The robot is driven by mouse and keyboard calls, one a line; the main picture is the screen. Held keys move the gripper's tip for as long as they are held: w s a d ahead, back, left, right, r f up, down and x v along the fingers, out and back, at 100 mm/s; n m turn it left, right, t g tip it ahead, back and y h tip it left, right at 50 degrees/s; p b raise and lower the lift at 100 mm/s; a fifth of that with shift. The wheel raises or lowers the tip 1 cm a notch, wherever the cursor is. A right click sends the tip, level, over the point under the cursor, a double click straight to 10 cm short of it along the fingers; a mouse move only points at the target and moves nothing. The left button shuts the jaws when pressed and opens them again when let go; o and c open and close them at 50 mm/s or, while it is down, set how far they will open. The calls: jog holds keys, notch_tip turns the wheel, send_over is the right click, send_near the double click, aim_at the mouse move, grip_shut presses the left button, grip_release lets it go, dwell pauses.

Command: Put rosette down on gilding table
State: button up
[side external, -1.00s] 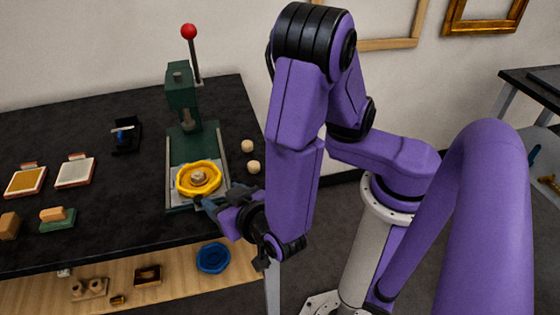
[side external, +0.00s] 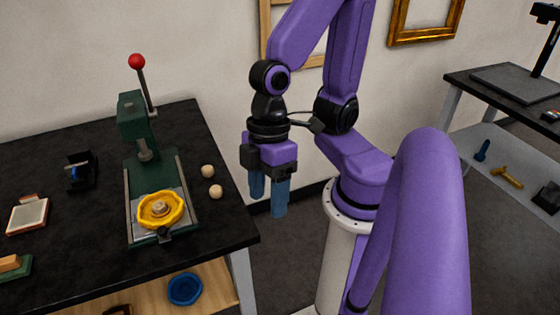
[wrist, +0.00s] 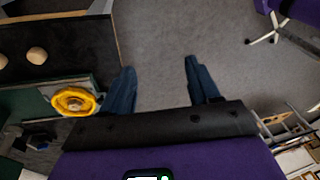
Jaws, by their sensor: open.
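A yellow scalloped ring (side external: 160,210) with a tan round piece at its centre lies on the plate of a green press (side external: 140,118). It also shows in the wrist view (wrist: 73,101). It looks most like the rosette, but I cannot tell for sure. My gripper (side external: 268,205) is open and empty, pointing down over the floor, right of the black table (side external: 215,165). In the wrist view only grey floor shows between its blue fingers (wrist: 160,66). Another black-topped table (side external: 465,78) stands at the far right; which table is the gilding table is not clear.
Two tan balls (side external: 208,171) sit on the black table right of the press. The press's lever with a red knob (side external: 136,62) stands up high. A blue scalloped ring (side external: 185,289) lies on the shelf below. Open floor (side external: 290,240) lies between the tables.

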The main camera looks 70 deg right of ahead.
jog(key=shift+o, duration=0.6)
jog(key=d+r+n+h, duration=0.1)
jog(key=d+h, duration=0.1)
jog(key=d, duration=0.5)
jog(key=shift+w+d+t, duration=0.15)
jog(key=shift+w+t, duration=0.05)
jog(key=shift+t, duration=0.2)
